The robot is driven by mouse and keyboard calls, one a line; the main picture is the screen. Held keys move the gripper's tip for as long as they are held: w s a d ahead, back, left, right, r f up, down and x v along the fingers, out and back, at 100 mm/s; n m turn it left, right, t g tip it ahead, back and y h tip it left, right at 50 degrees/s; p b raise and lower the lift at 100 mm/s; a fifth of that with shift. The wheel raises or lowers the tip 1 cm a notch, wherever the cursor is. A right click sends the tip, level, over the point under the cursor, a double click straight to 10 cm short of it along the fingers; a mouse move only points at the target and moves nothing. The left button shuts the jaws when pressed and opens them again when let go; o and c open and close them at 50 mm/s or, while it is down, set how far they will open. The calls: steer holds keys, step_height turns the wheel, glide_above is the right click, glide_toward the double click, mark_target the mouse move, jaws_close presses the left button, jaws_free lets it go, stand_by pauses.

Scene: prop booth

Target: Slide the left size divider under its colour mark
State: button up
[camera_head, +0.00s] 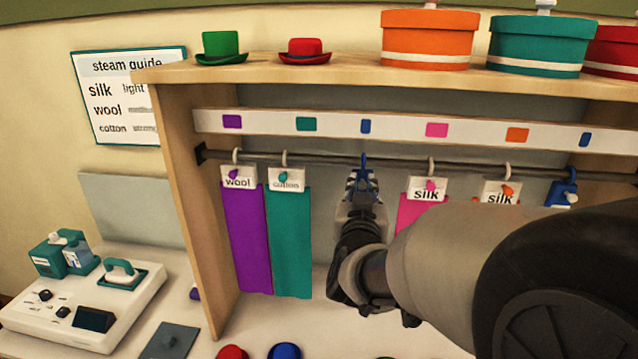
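The left blue size divider (364,163) hangs by its hook on the dark rail (320,158), between the teal cloth and the pink cloth. It is roughly straight below the left blue colour mark (366,126) on the white strip. My gripper (362,186) is at the divider from the front, and its fingers cover most of the divider's body. Whether the fingers are closed on it is too small to tell. A second blue divider (563,192) hangs farther right, a little left of the right blue mark (585,140).
Purple cloth (248,235) and teal cloth (289,240) hang left of my gripper with white tags. Pink cloth (412,208) hangs close on the right, partly behind my arm. The wooden side panel (190,200) bounds the rail. Hats and boxes stand on the shelf above.

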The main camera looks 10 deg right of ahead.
steer(key=o, duration=0.3)
steer(key=shift+o, duration=0.2)
steer(key=v, duration=0.7)
steer(key=shift+s, duration=0.25)
steer(key=shift+a, duration=0.15)
